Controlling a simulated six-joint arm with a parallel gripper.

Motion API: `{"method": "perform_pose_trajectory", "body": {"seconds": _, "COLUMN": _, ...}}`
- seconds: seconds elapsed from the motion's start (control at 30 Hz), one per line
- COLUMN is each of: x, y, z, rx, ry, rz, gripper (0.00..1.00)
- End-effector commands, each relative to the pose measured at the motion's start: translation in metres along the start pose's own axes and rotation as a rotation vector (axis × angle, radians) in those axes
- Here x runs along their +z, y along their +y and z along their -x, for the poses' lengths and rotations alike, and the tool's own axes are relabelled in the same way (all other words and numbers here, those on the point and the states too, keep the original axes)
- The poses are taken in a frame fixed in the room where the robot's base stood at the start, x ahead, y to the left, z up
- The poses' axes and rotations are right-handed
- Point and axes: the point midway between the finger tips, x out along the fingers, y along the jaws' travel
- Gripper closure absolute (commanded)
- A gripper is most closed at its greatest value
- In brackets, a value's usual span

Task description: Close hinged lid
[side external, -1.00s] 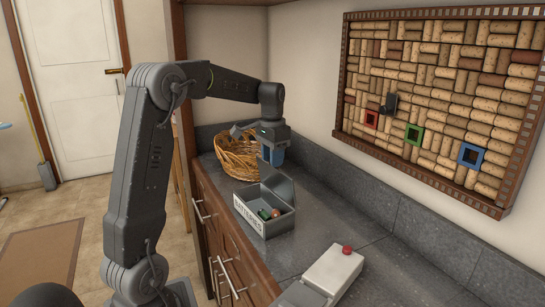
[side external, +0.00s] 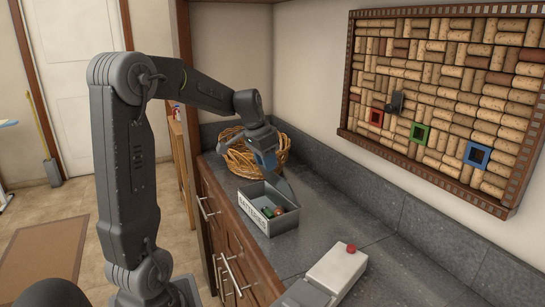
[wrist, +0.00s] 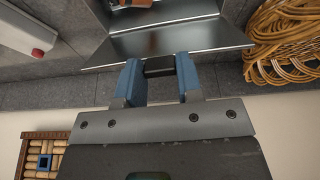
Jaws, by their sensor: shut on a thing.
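The grey metal box (side external: 257,224) labelled BATTERIES sits on the counter, with several small batteries (side external: 271,212) inside. Its hinged lid (side external: 284,187) stands open on the wall side of the box, partly hidden by my gripper in the side view. In the wrist view the lid (wrist: 180,42) spans the top middle, its free edge towards my gripper. My gripper (wrist: 160,68) has its blue fingers shut on a dark tab at that edge. In the side view my gripper (side external: 266,163) is tilted, above and behind the box.
A wicker basket (side external: 240,160) stands close behind the box and my gripper. A white device with a red button (side external: 337,268) sits nearer on the counter. A cork board (side external: 440,95) hangs on the wall. The counter right of the box is clear.

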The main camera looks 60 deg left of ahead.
Motion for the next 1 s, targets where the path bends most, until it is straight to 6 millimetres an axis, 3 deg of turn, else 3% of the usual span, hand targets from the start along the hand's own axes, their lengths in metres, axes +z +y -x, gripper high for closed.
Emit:
{"method": "perform_pose_trajectory", "body": {"seconds": 0.1, "x": 0.017, "y": 0.000, "z": -0.002, "rx": -0.003, "ry": 0.110, "rz": 0.010, "gripper": 1.00}}
{"method": "perform_pose_trajectory", "body": {"seconds": 0.5, "x": 0.063, "y": 0.001, "z": -0.025, "rx": 0.004, "ry": 0.096, "rz": 0.002, "gripper": 1.00}}
{"method": "perform_pose_trajectory", "body": {"seconds": 1.0, "x": 0.101, "y": 0.002, "z": -0.067, "rx": 0.008, "ry": 0.093, "rz": 0.000, "gripper": 1.00}}
